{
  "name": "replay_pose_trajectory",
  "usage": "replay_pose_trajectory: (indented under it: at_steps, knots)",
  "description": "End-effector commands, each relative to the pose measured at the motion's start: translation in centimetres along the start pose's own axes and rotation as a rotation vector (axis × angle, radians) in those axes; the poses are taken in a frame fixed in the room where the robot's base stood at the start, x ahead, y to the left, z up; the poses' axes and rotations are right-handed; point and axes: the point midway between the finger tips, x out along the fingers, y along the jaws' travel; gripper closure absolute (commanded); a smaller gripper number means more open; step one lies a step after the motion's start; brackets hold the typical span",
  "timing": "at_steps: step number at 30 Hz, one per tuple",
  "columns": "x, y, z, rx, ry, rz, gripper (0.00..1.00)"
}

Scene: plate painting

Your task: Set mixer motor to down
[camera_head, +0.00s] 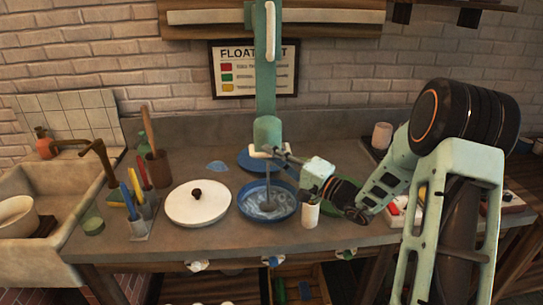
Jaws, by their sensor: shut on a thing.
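The mixer motor (267,131) is a green housing on a tall green column (266,80) at the back middle of the counter. A pale handle piece (258,153) shows at its lower side. A thin shaft runs down from it into a blue bowl (243,206) with pale, swirled contents. My gripper (279,152) reaches in from the right and is shut at the pale piece just under the motor. The fingertips are small here and partly merge with the handle.
A white lid (197,203) with a dark knob lies left of the bowl. A white cup (310,213) stands close under my wrist. A brush holder (141,224) and a sink (40,185) are at left. A blue plate (259,160) lies behind the bowl.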

Motion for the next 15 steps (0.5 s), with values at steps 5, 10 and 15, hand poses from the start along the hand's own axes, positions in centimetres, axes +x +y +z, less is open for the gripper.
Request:
replay_pose_trajectory:
  at_steps: [5, 10, 15]
  knots:
    - [-0.7, 4.5, 0.6, 0.003, -0.001, 0.006, 1.0]
    - [-0.9, 6.4, 0.9, 0.002, -0.001, 0.005, 1.0]
    - [-1.0, 7.2, 1.0, 0.002, -0.001, 0.005, 1.0]
